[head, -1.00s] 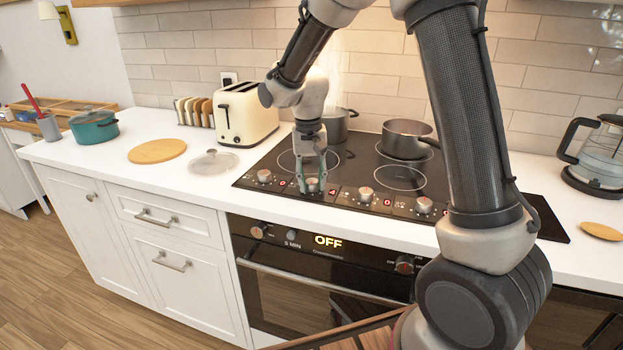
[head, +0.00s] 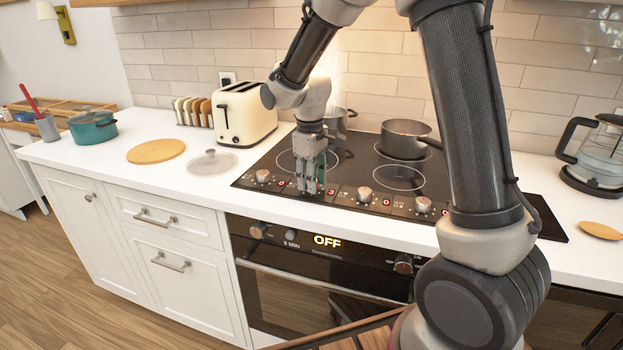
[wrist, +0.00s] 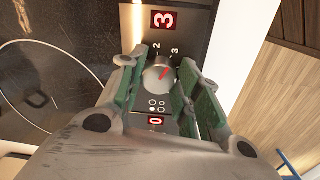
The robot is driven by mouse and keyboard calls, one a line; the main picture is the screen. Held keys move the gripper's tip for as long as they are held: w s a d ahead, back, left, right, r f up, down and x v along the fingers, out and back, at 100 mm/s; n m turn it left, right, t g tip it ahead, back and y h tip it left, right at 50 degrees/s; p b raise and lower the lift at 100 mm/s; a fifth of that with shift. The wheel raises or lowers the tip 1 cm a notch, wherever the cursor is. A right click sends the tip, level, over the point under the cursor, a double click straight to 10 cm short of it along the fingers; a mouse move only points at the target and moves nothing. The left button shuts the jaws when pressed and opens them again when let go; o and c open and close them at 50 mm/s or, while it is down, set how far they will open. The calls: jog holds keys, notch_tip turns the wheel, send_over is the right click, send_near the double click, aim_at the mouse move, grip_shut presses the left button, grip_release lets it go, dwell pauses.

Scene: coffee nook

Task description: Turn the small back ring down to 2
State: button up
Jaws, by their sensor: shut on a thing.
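My gripper (head: 311,190) is over the hob's front control strip, pointing down. In the wrist view its green-padded fingers (wrist: 158,68) stand on both sides of a silver knob (wrist: 158,75) and are shut on it. The knob's red pointer is turned to the upper right, toward the printed 3. A red display (wrist: 163,20) above the knob in the wrist view reads 3; it also shows right of my gripper in the head view (head: 331,191). Another display (wrist: 155,121) reads 0. In the head view my fingers hide the gripped knob.
Other knobs stand left (head: 263,177) and right (head: 365,195) of my gripper, close by. A saucepan (head: 405,139) and a pot (head: 337,122) stand at the back of the black hob (head: 270,166).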

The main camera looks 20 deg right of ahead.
jog(key=n, duration=0.3)
jog(key=shift+n, duration=0.4)
jog(key=shift+w+d+n, duration=0.1)
jog(key=shift+n, duration=1.7)
jog(key=o, duration=1)
jog(key=r, duration=1.2)
jog(key=shift+s, duration=0.35)
